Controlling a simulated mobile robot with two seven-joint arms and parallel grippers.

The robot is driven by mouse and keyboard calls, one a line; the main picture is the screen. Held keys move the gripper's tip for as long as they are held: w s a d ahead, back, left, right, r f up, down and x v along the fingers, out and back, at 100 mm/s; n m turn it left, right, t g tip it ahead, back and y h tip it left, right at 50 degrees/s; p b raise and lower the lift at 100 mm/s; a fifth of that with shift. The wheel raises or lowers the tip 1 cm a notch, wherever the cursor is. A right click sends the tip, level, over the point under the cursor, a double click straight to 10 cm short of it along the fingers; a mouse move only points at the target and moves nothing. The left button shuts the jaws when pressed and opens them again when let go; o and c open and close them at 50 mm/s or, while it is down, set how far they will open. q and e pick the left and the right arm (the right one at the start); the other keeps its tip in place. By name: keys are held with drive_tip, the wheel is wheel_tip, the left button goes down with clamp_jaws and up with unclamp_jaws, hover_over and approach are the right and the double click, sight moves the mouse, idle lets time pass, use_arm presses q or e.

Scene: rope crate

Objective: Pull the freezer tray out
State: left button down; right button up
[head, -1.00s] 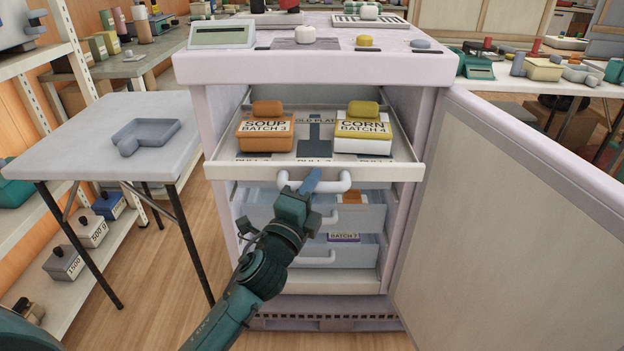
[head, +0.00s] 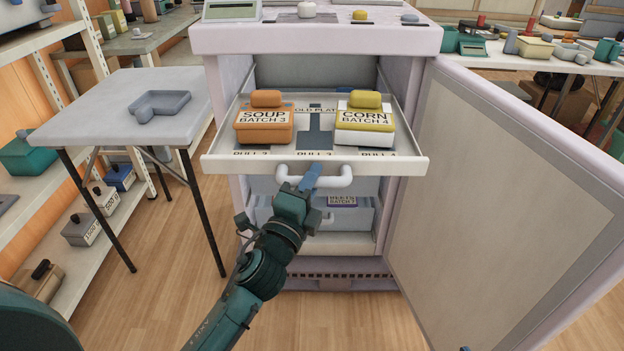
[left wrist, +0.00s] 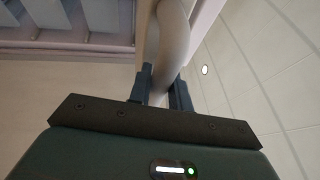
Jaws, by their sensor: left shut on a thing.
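The freezer tray (head: 218,163) is the top white tray of the freezer and stands well out of the cabinet. It carries an orange box marked SOUP BATCH 3 (head: 264,136) on the left and a yellow and white box marked CORN BATCH 4 (head: 364,139) on the right. My left gripper (head: 312,178) is shut on the white bar handle (head: 338,181) at the tray's front. In the left wrist view the handle (left wrist: 170,40) runs between the two fingers (left wrist: 160,88).
The open freezer door (head: 500,200) stands to the right. A lower drawer (head: 360,214) sits inside the cabinet below the tray. A grey side table (head: 110,110) with an L-shaped grey dish (head: 160,106) stands at the left, beside a shelf rack. The floor in front is partly clear.

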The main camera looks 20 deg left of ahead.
use_arm(q)
drive_tip(key=c, duration=1.3)
unclamp_jaws()
drive_tip(key=b+v, duration=0.1)
drive_tip(key=v, duration=1.2)
drive_tip(key=shift+b, duration=0.4)
use_arm(e)
drive_tip(key=shift+w+a+f+n+y, duration=0.15)
drive_tip(key=shift+a+f+n, duration=0.1)
drive_tip(key=shift+f, duration=0.2)
drive_tip(key=shift+w+a+f+n+y, duration=0.15)
drive_tip(key=shift+f+n, duration=0.1)
drive_tip(key=shift+f, duration=0.2)
use_arm(q)
drive_tip(key=shift+f, duration=0.1)
